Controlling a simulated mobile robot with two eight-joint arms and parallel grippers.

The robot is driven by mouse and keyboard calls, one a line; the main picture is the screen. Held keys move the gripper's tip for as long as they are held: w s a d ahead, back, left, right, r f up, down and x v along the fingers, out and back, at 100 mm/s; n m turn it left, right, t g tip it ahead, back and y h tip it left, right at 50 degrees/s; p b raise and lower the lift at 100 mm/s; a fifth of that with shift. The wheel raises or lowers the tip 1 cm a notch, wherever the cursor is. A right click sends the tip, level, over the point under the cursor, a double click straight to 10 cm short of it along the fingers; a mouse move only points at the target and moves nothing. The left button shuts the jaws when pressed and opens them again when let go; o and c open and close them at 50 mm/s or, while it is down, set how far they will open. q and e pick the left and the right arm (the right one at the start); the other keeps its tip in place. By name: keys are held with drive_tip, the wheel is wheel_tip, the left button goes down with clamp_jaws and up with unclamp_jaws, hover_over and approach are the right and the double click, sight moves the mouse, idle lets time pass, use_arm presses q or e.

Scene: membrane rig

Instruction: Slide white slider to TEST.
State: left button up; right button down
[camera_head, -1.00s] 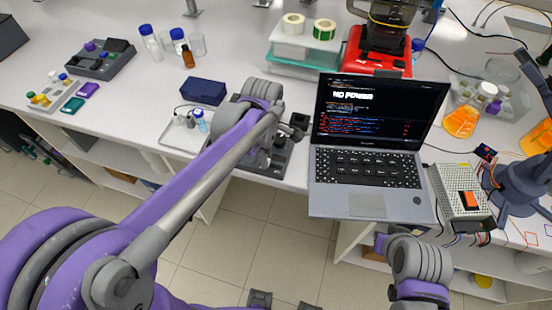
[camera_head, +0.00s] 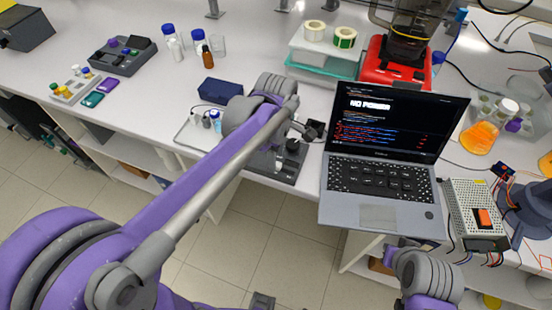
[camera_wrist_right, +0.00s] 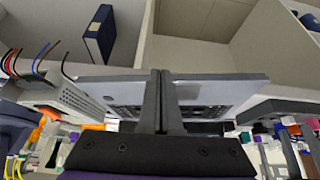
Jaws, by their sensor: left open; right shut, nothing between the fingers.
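The dark device (camera_head: 284,166) stands at the table's front edge, just left of the laptop. My left arm crosses it and hides much of it. I cannot make out a white slider or a TEST mark on it. My left gripper (camera_head: 312,130) shows as a small dark shape at the device's far right side. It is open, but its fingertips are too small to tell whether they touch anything. My right gripper (camera_wrist_right: 160,74) is shut and empty in the right wrist view, in front of the laptop's near edge. Only its arm shows low right in the head view.
An open laptop (camera_head: 378,182) reading "NO POWER" stands right of the device. A power supply (camera_head: 476,215) with wires is further right. A tray (camera_head: 185,133) with small bottles and a blue box (camera_head: 219,90) are left and behind. An orange flask (camera_head: 480,137) stands at right.

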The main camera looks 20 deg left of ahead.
use_arm(q)
wheel_tip(320, 180, up, 9)
idle(0.3)
drive_tip(key=shift+f, duration=0.1)
